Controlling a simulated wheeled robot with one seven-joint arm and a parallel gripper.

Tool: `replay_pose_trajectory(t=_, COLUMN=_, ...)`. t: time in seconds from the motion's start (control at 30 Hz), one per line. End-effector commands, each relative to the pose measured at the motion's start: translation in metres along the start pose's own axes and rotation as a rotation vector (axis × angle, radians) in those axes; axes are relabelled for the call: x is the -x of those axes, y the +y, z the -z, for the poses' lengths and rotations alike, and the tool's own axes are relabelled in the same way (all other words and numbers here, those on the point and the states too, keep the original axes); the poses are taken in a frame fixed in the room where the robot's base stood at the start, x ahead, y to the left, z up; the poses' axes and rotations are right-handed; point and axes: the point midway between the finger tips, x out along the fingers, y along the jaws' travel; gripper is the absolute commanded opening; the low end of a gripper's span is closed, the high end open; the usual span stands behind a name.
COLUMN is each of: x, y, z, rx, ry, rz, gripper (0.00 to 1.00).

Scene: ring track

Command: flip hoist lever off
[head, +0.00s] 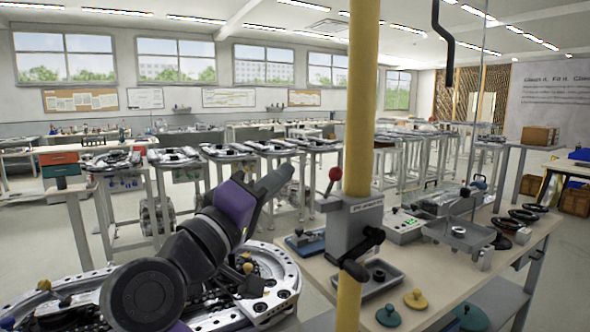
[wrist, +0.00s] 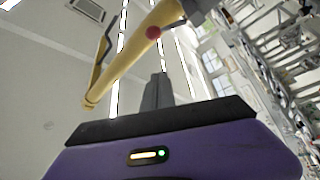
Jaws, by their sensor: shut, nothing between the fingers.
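The hoist box (head: 352,228) is a grey housing fixed to a yellow post (head: 362,90). Its lever ends in a red ball knob (head: 335,174) that stands up at the box's upper left; its short stem is dark. In the wrist view the red knob (wrist: 153,32) shows against the yellow post (wrist: 120,65), beyond my fingertips. My gripper (head: 284,170) is to the left of the knob in the head view, apart from it. In the wrist view my gripper's dark fingers (wrist: 157,78) are together and hold nothing. The fingertips are small in the head view.
A black crank handle (head: 372,240) sticks out of the box's right side. The bench (head: 440,270) holds a grey tray (head: 378,278), coloured knobbed discs (head: 415,298) and black rings (head: 522,214). A round track table (head: 270,290) lies below my arm. A black hook (head: 446,50) hangs above.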

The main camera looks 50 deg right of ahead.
Motion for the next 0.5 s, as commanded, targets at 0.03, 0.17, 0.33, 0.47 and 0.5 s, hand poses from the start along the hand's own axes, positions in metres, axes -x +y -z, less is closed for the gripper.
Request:
replay_pose_trajectory(t=0.03, x=0.007, y=-0.001, z=0.000, rx=0.001, ry=0.000, rz=0.000, gripper=0.00)
replay_pose_trajectory(t=0.17, x=0.015, y=-0.001, z=0.000, rx=0.001, ry=0.000, rz=0.000, gripper=0.00)
replay_pose_trajectory(t=0.33, x=0.018, y=-0.001, z=0.000, rx=0.001, ry=-0.001, rz=0.000, gripper=0.00)
replay_pose_trajectory(t=0.47, x=0.018, y=-0.001, z=0.000, rx=0.001, ry=-0.001, rz=0.000, gripper=0.00)
replay_pose_trajectory(t=0.5, x=0.018, y=-0.001, z=0.000, rx=0.001, ry=-0.001, rz=0.000, gripper=0.00)
